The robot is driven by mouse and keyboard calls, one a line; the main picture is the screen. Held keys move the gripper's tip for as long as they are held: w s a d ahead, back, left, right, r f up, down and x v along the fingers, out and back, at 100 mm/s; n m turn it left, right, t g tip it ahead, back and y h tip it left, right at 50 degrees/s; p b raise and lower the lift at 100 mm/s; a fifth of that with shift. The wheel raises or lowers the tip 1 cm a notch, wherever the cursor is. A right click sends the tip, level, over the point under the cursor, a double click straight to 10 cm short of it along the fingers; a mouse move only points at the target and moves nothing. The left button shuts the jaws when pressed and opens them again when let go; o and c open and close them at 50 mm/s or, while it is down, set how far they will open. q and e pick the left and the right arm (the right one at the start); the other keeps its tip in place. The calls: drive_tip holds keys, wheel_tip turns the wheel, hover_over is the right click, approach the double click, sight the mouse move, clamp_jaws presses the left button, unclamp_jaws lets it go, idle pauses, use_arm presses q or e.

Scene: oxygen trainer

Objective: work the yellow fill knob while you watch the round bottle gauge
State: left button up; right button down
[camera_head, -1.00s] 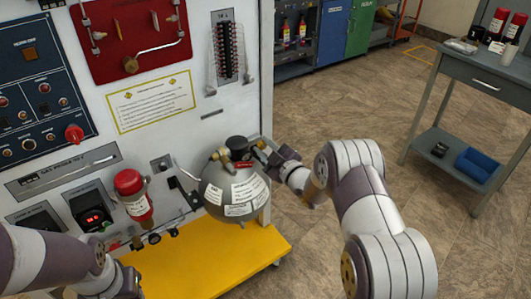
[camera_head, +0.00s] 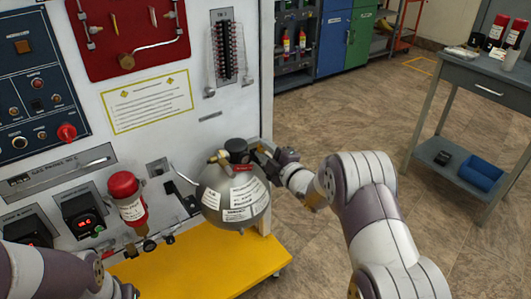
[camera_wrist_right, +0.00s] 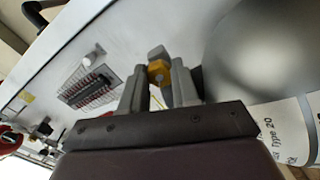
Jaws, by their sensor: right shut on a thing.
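The round grey bottle (camera_head: 233,198) with white labels stands at the front of the white panel, above a yellow base. The dark round gauge (camera_head: 237,146) sits on top of it; its reading is too small to make out. My right gripper (camera_head: 266,152) is at the right of the bottle's top. In the right wrist view, its fingers (camera_wrist_right: 159,84) are closed around the yellow knob (camera_wrist_right: 159,71), with a grey end piece beyond it. The knob is mostly hidden in the head view. My left arm enters at the lower left; its fingers are outside the picture.
A red-topped cylinder (camera_head: 125,190) stands left of the bottle. The yellow base (camera_head: 205,262) lies below. A grey side table (camera_head: 485,80) is at the right, with open floor between.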

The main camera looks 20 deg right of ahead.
drive_tip(key=shift+f, duration=0.1)
drive_tip(key=c, duration=1.1)
unclamp_jaws()
drive_tip(key=shift+s, duration=0.1)
drive_tip(key=p+v, duration=0.2)
drive_tip(key=v, duration=1)
drive_tip(key=shift+s+d, duration=0.15)
drive_tip(key=shift+s, duration=0.15)
